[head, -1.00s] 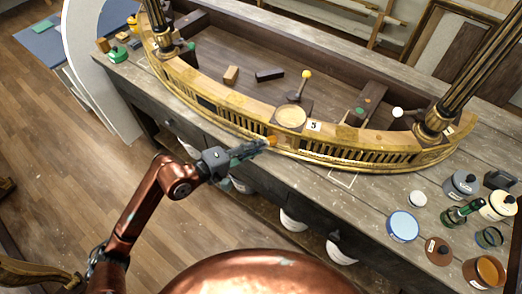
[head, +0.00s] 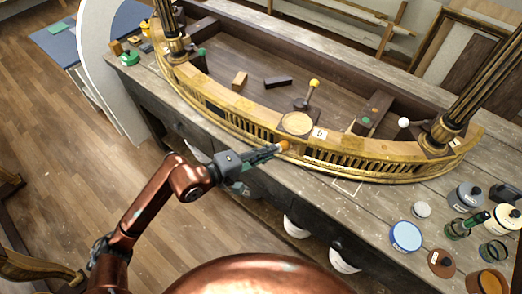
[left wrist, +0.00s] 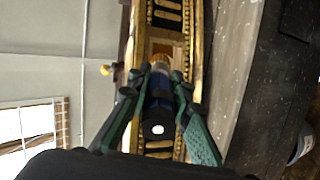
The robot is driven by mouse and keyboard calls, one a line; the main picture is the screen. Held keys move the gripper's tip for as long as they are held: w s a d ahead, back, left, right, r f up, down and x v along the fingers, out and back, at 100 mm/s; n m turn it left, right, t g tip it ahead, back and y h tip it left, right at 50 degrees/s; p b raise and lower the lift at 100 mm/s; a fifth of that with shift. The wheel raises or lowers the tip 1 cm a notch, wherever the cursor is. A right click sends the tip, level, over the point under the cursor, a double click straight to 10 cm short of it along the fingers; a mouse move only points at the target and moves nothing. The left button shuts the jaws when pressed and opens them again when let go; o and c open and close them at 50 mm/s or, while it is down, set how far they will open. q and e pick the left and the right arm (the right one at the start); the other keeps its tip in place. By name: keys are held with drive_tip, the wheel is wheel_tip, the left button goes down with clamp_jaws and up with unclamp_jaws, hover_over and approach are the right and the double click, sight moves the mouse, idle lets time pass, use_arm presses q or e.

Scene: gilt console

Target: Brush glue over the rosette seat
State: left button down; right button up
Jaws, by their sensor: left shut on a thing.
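The gilt console's curved, pierced rail (head: 226,110) lies on the bench. My left gripper (head: 272,151) is at the rail's front face, left of the number 5 card. It is shut on a dark blue, thick-handled tool, likely the brush (left wrist: 158,105), which points away from the wrist camera at the rail. An orange spot shows just beyond the fingertips in the head view. In the left wrist view, a pale square recess, likely the rosette seat (left wrist: 166,46), lies straight ahead between pierced panels. The tool partly hides it; I cannot tell whether the tip touches it. My right gripper is out of view.
A round cream pad (head: 296,123) and a yellow-knobbed tool (head: 312,90) are by the rail. Several jars and lids, including a blue-topped one (head: 406,236), crowd the bench's right end. Dark gilt columns (head: 478,75) rise at the console's ends.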

use_arm(q)
drive_tip(key=d, duration=0.2)
drive_tip(key=s+d+p, duration=0.1)
drive_tip(key=shift+s+d, duration=0.2)
drive_tip(key=shift+d, duration=0.15)
idle(0.3)
drive_tip(key=s, duration=0.1)
drive_tip(key=s+a, duration=0.1)
drive_tip(key=s, duration=0.1)
drive_tip(key=s+a, duration=0.1)
drive_tip(key=s, duration=0.1)
drive_tip(key=shift+s+a, duration=0.1)
drive_tip(key=shift+s, duration=0.15)
